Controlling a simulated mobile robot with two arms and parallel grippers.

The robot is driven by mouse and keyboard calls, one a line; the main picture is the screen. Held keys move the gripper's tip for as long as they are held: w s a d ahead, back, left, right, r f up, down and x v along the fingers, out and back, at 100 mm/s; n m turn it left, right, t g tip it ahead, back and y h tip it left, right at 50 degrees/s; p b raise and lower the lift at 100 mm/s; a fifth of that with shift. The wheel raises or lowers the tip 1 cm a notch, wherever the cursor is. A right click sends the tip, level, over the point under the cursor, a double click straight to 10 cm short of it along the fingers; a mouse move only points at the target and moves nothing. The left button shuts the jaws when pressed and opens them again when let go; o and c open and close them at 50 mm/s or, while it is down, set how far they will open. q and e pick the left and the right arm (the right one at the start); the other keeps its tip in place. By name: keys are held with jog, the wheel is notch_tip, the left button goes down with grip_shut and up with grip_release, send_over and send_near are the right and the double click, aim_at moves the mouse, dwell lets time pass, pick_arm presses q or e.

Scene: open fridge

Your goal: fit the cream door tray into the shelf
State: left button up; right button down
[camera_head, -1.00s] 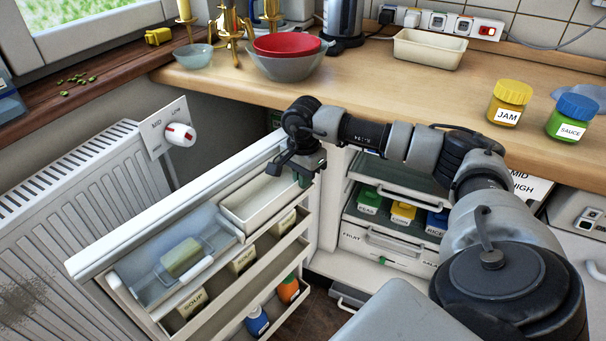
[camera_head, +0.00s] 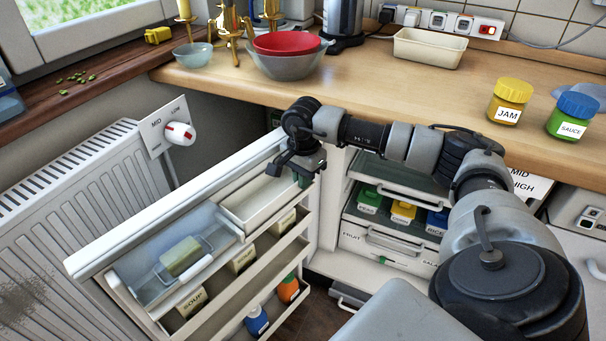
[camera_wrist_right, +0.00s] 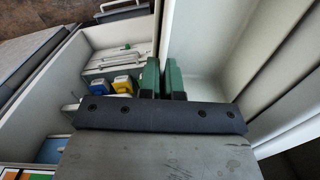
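The cream door tray (camera_head: 258,213) is at the upper level of the open fridge door (camera_head: 180,208), beside a clear bluish tray. From this angle I cannot tell whether it is fully seated. My right gripper (camera_head: 301,178) is at its far right end. In the right wrist view, the two green-padded fingers (camera_wrist_right: 161,80) are close together with a thin pale wall between them, and the cream tray's inside (camera_wrist_right: 205,40) lies to their right. The gripper looks shut on that wall. My left gripper is out of view.
The clear tray (camera_head: 158,287) holds a pale green block (camera_head: 180,256). Soup cartons (camera_head: 191,299) and bottles (camera_head: 257,321) stand lower in the door. A radiator (camera_head: 80,220) is left of the door. Another cream tray (camera_head: 429,49) sits on the counter (camera_head: 390,85).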

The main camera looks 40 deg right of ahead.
jog(key=c, duration=1.2)
grip_release()
jog(key=shift+c, duration=0.2)
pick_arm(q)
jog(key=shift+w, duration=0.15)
pick_arm(e)
jog(key=shift+r, duration=0.25)
pick_arm(q)
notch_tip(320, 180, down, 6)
jog(key=p, duration=0.1)
jog(key=shift+p, duration=0.4)
pick_arm(e)
notch_tip(320, 180, up, 10)
jog(key=shift+r, duration=0.15)
